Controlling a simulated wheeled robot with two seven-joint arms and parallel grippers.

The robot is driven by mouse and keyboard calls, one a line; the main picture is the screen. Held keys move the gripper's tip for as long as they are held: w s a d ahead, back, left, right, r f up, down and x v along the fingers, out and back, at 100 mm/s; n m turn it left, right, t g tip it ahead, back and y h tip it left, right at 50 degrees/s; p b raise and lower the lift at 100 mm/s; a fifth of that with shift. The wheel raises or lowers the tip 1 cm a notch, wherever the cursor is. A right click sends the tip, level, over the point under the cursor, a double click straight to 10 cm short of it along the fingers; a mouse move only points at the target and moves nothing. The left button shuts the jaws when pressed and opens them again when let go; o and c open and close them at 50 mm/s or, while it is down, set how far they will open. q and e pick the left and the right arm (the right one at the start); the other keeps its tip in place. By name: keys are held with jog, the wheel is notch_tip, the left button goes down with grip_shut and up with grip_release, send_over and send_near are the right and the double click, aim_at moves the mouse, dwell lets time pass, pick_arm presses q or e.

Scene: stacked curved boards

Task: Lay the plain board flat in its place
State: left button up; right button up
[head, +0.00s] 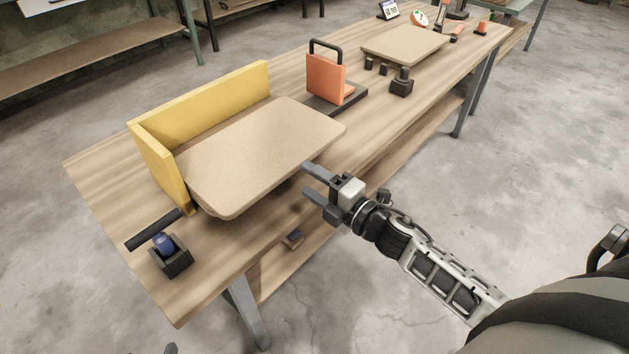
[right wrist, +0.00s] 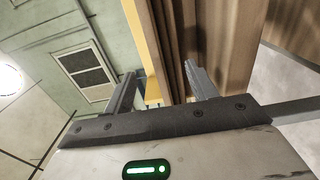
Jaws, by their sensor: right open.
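A plain tan board (head: 262,150) with rounded corners lies roughly level on the near part of the bench, inside the corner of a yellow L-shaped fence (head: 205,103). Whether other boards lie beneath it cannot be told. My right gripper (head: 308,180) is open and empty at the board's near right edge; contact cannot be told. In the right wrist view, the open fingers (right wrist: 162,90) show with the yellow fence (right wrist: 140,35) and brown wooden strips behind them. A second tan board (head: 404,44) rests farther along the bench. My left gripper is not clearly visible.
An orange block (head: 325,78) on a dark base with a black handle stands behind the board. Small black blocks (head: 401,83) stand before the far board. A black holder (head: 172,262) with a blue item and a dark bar sits at the near left.

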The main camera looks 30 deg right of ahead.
jog(key=v, duration=1.6)
jog(key=shift+r, duration=0.1)
pick_arm(q)
jog(key=r+p, duration=0.1)
jog(key=p, duration=0.1)
jog(key=r+p, duration=0.1)
jog(key=p, duration=0.2)
jog(key=r+p, duration=0.1)
jog(key=p, duration=0.1)
jog(key=shift+a+g, duration=0.3)
jog(key=shift+g, duration=0.1)
pick_arm(e)
jog(key=s+a+m+g+h, duration=0.2)
jog(key=a+m+g, duration=0.4)
jog(key=a+m, duration=0.9)
jog(key=m, duration=0.5)
jog(key=shift+s+f+h, duration=0.25)
jog(key=shift+s+h, duration=0.05)
jog(key=shift+w+a, duration=0.1)
jog(key=shift+c, duration=0.3)
